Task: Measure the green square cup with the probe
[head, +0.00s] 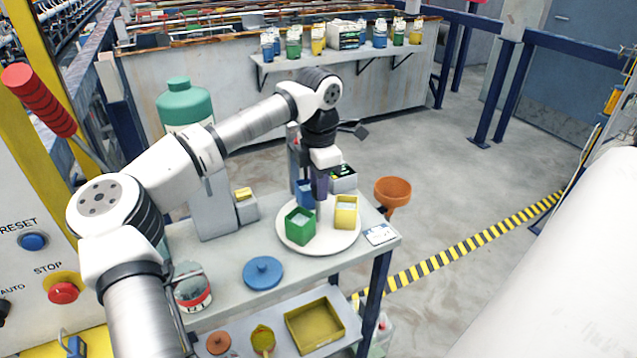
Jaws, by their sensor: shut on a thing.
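The green square cup (300,228) stands on a round white plate (342,247) on the bench, with pale liquid inside. A blue cup (304,192) stands behind it and a yellow cup (346,212) to its right. My gripper (320,178) points down above the plate, behind and slightly right of the green cup. It is shut on a slim dark thing, seemingly the probe (319,197), whose lower end reaches down among the cups. I cannot tell whether its tip touches anything. A small dark meter with a green display (343,179) stands behind the plate.
An orange funnel (393,190) sits at the bench's right edge, near a white label card (380,234). A lower shelf holds a yellow tray (340,308).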

